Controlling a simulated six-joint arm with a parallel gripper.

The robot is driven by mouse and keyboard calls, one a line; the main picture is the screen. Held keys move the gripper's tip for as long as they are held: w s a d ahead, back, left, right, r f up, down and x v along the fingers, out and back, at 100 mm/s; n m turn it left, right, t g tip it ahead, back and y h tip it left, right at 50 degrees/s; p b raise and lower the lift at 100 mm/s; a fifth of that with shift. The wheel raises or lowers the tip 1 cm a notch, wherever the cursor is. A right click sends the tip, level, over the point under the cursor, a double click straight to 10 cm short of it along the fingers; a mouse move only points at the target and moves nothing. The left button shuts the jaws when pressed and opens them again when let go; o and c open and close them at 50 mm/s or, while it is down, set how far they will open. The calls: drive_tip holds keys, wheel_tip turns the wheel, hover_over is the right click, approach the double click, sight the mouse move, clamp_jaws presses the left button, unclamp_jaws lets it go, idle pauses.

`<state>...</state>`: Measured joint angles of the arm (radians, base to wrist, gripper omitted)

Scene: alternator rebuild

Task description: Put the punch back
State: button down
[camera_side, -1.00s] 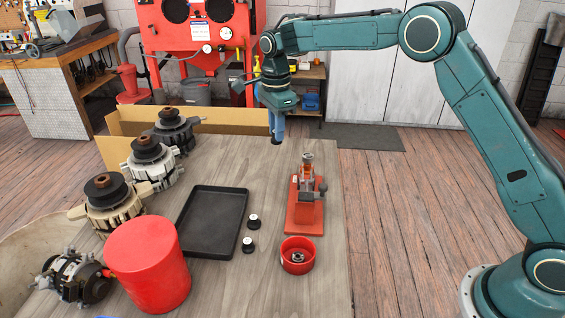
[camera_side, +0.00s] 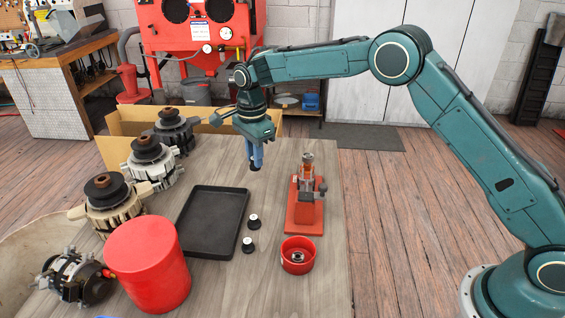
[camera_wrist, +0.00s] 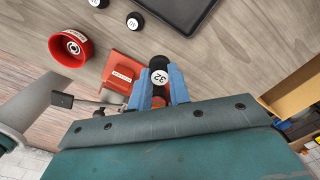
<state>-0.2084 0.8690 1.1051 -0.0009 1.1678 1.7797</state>
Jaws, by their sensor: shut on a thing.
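My gripper (camera_side: 256,158) has blue fingers shut on a punch (camera_wrist: 159,77), a short black piece with a round white numbered face, seen between the fingertips in the wrist view. In the side view it is a small dark end (camera_side: 254,168) below the fingers. The gripper is above the far part of the table, left of the red press. Two similar black punches with white tops stand on the table right of the tray: one farther (camera_side: 253,221), one nearer (camera_side: 248,244). They also show in the wrist view (camera_wrist: 135,21).
The red press (camera_side: 305,213) stands at the table's right, with a red bowl (camera_side: 298,263) holding small metal parts in front. A black tray (camera_side: 213,222) lies left of the punches. Several alternators (camera_side: 150,165) and a red canister (camera_side: 148,265) line the left. A cardboard box (camera_side: 118,150) is behind.

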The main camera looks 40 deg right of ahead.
drive_tip(key=shift+f, duration=7.1)
drive_tip(key=shift+f, duration=0.15)
drive_tip(key=c, duration=1.3)
unclamp_jaws()
wheel_tip(320, 180, up, 11)
drive_tip(key=shift+r, duration=0.7)
